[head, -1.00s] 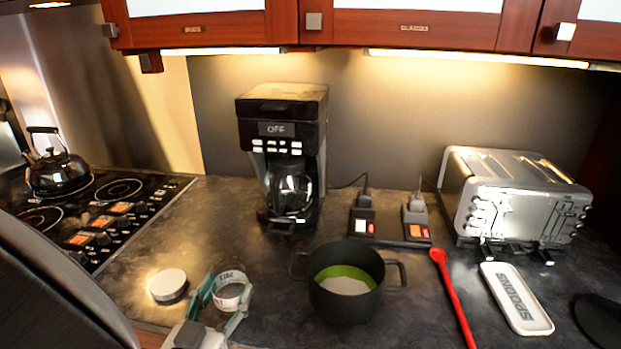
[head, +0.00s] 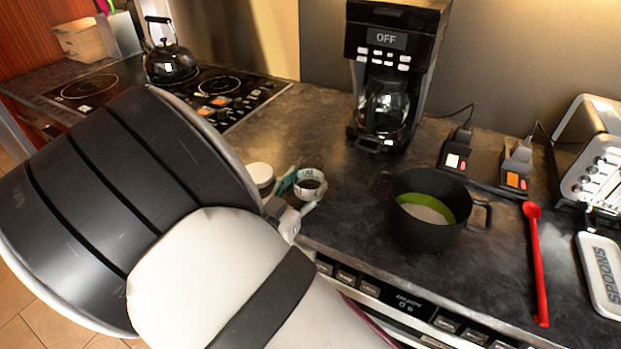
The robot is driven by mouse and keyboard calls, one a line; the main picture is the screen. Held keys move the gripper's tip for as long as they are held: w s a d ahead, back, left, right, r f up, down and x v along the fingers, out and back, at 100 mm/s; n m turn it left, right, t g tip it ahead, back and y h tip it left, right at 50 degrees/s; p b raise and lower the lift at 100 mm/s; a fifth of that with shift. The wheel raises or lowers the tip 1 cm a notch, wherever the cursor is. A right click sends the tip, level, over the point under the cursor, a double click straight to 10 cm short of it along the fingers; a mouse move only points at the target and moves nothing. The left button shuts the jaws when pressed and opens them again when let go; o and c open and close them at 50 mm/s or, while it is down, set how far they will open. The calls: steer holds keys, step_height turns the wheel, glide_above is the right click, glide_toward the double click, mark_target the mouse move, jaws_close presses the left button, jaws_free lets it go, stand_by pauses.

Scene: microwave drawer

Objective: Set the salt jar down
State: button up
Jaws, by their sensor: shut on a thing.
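The salt jar (head: 308,174) is a small round jar with a pale rim and a dark-looking inside, near the counter's front edge. My gripper (head: 306,187) is around it, with green-grey fingers on either side, shut on it. The jar looks upright. I cannot tell whether its base touches the counter (head: 335,215). My own arm hides much of the lower left of the view.
A round white-topped item (head: 260,174) stands just left of the jar. A black pot (head: 425,232) with green and pale contents stands to the right, and a coffee maker (head: 392,85) behind. A red spoon (head: 537,265) lies farther right. Counter between jar and pot is clear.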

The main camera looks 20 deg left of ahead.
steer(key=shift+f, duration=0.1)
steer(key=o, duration=1.2)
steer(key=shift+c, duration=0.2)
steer(key=shift+s, duration=0.2)
steer(key=s+a, duration=0.1)
steer(key=s, duration=1)
steer(key=shift+s, duration=0.35)
